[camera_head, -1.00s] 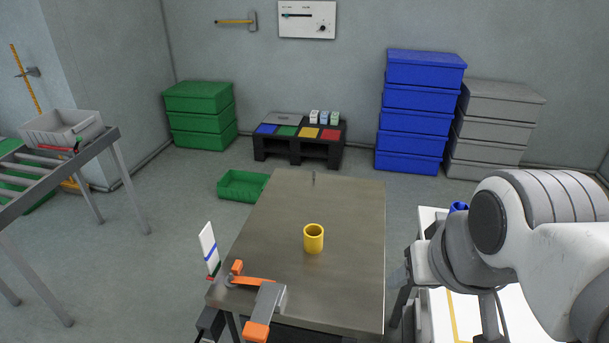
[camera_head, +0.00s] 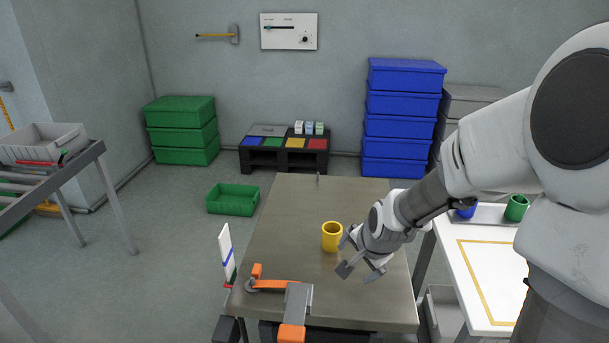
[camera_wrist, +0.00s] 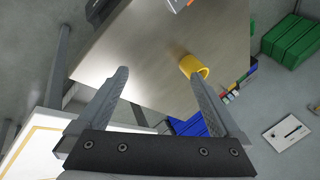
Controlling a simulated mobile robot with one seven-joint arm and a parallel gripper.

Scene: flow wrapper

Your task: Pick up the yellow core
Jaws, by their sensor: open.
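The yellow core (camera_head: 331,237) is a short hollow cylinder standing upright on the grey metal table (camera_head: 290,215). My gripper (camera_head: 358,256) is open and empty, just right of the core and a little nearer the front in the head view. In the wrist view, the core (camera_wrist: 194,66) shows beyond the tip of the right finger, not between the fingers. My gripper's two fingers (camera_wrist: 160,82) are spread wide there. I cannot tell whether the finger touches the core.
An orange and grey clamp device (camera_head: 290,300) sits at the table's front left, beside a white upright plate (camera_head: 226,252). A white table with a yellow outline (camera_head: 490,275) stands at right, holding a green cup (camera_head: 516,207) and a blue one (camera_head: 467,210).

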